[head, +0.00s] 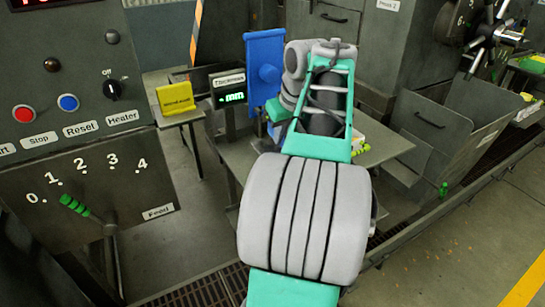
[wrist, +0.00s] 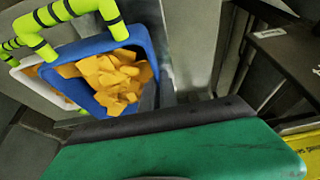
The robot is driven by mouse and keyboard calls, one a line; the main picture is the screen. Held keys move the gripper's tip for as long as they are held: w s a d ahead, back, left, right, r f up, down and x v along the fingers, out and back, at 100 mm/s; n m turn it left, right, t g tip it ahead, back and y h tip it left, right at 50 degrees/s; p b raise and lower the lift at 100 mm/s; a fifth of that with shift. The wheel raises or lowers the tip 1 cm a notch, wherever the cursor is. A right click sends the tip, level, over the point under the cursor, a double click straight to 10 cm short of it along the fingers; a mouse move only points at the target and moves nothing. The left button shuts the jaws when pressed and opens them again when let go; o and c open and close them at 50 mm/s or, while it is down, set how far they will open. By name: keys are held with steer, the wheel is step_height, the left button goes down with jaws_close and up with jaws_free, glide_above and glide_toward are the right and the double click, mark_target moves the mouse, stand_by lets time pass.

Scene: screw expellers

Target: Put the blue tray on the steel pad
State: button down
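The blue tray (wrist: 149,65) shows in the upper left of the wrist view, filled with orange-yellow chunks. A yellow-green tubular handle (wrist: 112,18) rises at its upper edge. A broad green part with a dark edge (wrist: 180,150) fills the bottom of the wrist view, apparently part of my gripper. No fingertips show clearly, and I cannot tell whether anything is held. In the head view, my arm hides the gripper, and the tray cannot be made out. I cannot identify the steel pad for certain in either view.
A white tray (wrist: 26,78) with a similar handle sits beside the blue one. In the head view, a blue upright device (head: 264,55) and a thickness display (head: 230,88) stand on a grey table (head: 385,145). A yellow sign (head: 175,97) stands left. Control panel and machinery flank my arm.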

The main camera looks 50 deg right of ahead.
steer(key=w+f, duration=0.1)
steer(key=f, duration=0.1)
steer(key=w+f, duration=0.1)
steer(key=w, duration=0.1)
steer(key=shift+a+f+b, duration=0.2)
steer(key=shift+f+b, duration=0.1)
steer(key=shift+f, duration=0.05)
step_height(320, 180, down, 2)
steer(key=shift+f, duration=0.25)
steer(key=shift+f, duration=0.1)
steer(key=shift+s+f, duration=0.1)
steer(key=shift+f, duration=0.05)
steer(key=c, duration=1.6)
jaws_free()
steer(key=shift+c, duration=0.2)
